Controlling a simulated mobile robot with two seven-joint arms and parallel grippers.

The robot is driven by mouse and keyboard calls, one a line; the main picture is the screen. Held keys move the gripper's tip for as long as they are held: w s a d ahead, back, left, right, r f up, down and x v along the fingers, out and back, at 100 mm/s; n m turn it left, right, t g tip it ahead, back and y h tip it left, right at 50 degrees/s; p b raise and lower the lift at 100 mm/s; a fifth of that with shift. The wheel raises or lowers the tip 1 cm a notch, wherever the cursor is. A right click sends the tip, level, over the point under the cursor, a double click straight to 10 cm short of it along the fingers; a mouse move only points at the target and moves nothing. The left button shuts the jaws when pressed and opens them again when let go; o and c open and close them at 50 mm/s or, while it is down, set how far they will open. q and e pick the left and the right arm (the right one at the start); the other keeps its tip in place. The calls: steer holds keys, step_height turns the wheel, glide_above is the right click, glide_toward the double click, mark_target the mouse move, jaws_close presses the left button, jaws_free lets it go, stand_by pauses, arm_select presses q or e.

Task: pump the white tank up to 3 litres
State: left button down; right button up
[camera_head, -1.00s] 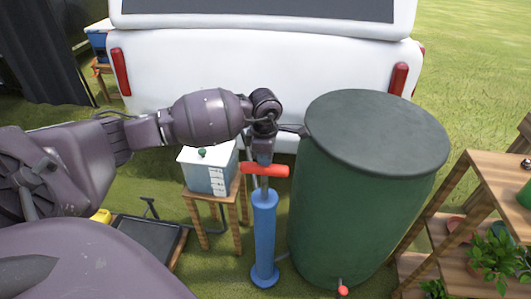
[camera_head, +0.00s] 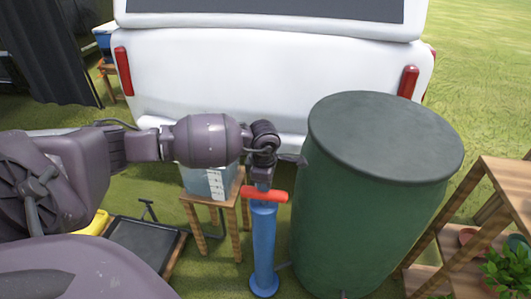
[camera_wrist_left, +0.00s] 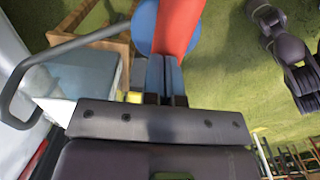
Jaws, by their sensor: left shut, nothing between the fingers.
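The blue pump (camera_head: 264,245) stands upright on the grass, with its red handle (camera_head: 276,197) close above the top of the barrel. My left gripper (camera_head: 262,184) is shut and empty, pointing down with its fingertips at the handle's middle. In the left wrist view the shut fingertips (camera_wrist_left: 164,70) meet the red handle (camera_wrist_left: 180,25). The white tank (camera_head: 206,182) sits on a wooden stool left of the pump. My arm hides its top, and its front scale shows but is too small to read.
A large green barrel (camera_head: 370,220) stands close to the right of the pump. A white vehicle (camera_head: 270,75) is behind. A wooden shelf with plants (camera_head: 500,270) is at the right, and a black tray (camera_head: 145,243) lies at the left.

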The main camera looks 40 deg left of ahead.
arm_select(q)
steer(key=shift+s+f, duration=0.15)
steer(key=shift+f, duration=0.1)
steer(key=shift+r, duration=0.35)
step_height(320, 180, up, 7)
steer(key=shift+d+f+p, duration=0.1)
steer(key=shift+f+p, duration=0.05)
steer(key=shift+p, duration=1.1)
step_height(320, 180, up, 7)
steer(key=p, duration=0.1)
arm_select(e)
steer(key=shift+s+d+r+m, duration=0.4)
steer(key=shift+s+d+r, duration=0.25)
steer(key=shift+d+r, duration=0.15)
steer(key=shift+s, duration=0.1)
